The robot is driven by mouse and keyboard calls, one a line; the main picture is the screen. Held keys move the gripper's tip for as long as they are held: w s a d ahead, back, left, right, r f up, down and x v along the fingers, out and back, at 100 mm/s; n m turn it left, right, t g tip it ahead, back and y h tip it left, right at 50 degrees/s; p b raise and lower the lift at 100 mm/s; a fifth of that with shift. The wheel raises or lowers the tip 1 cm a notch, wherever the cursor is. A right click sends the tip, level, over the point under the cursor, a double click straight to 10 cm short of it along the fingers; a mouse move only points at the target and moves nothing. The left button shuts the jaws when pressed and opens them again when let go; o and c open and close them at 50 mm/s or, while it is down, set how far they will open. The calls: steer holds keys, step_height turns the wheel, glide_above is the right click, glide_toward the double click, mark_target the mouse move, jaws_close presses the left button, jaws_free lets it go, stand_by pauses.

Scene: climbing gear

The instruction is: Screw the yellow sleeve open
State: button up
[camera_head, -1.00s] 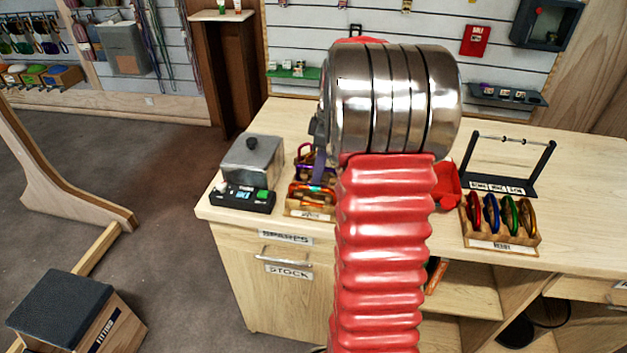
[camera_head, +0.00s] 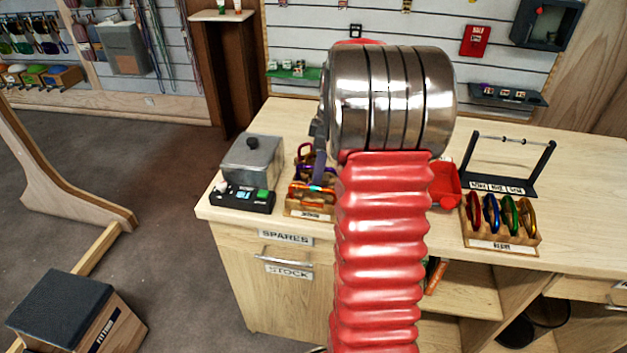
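No yellow sleeve can be made out. A wooden rack (camera_head: 305,213) on the counter holds carabiners, with purple and orange ones showing. My arm covers the rack's right side. A second wooden rack (camera_head: 503,247) at the right holds several carabiners in red, blue, green and gold. My red, ribbed arm and its metal drum fill the middle of the view. What looks like part of my gripper (camera_head: 320,165), a dark finger, shows at the drum's left edge, over the left rack. The rest is hidden, so its opening and any contact cannot be seen.
A red object (camera_head: 446,185) is partly behind my arm. A black stand with a crossbar (camera_head: 506,165) stands at the right.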

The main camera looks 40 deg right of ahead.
steer(key=shift+w+d, duration=0.25)
steer(key=shift+d, duration=0.1)
steer(key=shift+r, duration=1.4)
stand_by(0.5)
steer(key=shift+s+a, duration=0.5)
steer(key=shift+a, duration=0.1)
steer(key=shift+f, duration=0.15)
steer(key=shift+w+f, duration=0.1)
steer(key=shift+f, duration=1.2)
steer(key=shift+w+d, duration=0.4)
steer(key=shift+d, duration=0.1)
